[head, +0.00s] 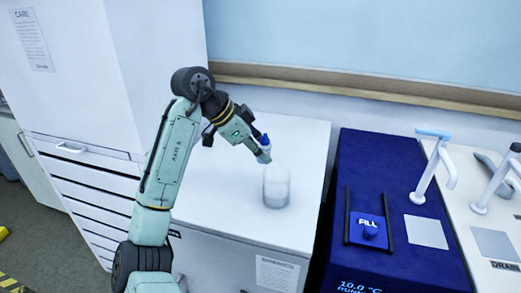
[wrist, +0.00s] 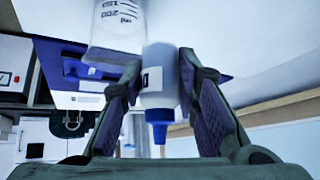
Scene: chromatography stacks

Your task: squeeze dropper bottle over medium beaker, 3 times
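The dropper bottle (head: 263,156) has a pale body and a blue cap. In the head view it is at my gripper (head: 257,150), cap up, by the upper left of the beaker's rim. In the wrist view, which is upside down, the bottle (wrist: 160,85) sits between my two fingers, which appear closed on its sides. The medium beaker (head: 276,187) is clear with graduation marks and stands on the white cabinet top. It also shows in the wrist view (wrist: 117,30), beside the bottle. The exact gap between bottle and beaker is unclear.
The white cabinet top (head: 220,195) is otherwise clear. A wall ledge (head: 330,82) runs behind.

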